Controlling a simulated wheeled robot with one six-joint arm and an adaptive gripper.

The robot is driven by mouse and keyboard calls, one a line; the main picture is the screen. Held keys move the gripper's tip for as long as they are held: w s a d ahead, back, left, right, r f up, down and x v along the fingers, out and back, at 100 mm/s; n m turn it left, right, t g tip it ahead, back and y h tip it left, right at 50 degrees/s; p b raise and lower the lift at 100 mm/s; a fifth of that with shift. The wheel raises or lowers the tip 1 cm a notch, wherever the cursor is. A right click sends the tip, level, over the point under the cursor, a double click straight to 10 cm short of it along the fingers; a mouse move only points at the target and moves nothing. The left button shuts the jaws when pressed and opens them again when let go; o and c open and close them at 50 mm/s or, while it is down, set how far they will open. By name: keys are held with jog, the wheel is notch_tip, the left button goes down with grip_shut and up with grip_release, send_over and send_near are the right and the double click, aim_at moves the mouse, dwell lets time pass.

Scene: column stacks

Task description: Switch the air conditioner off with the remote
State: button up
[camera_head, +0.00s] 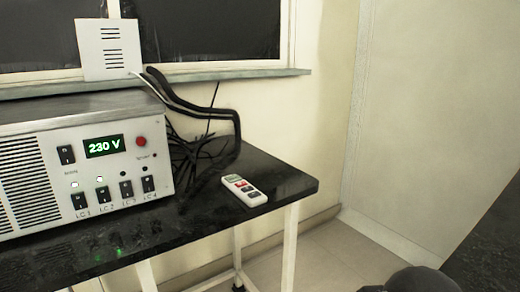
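No air conditioner that I can identify is in view. A dark rounded shape at the bottom right looks like part of my arm. My gripper's fingers are not in view.
The grey power unit (110,133) shows a green "230 V" and has several switches. Black cables (215,125) loop behind it to a white vented box (108,49) at the window sill. White table legs (290,245) stand on the floor. Floor right of the table is clear.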

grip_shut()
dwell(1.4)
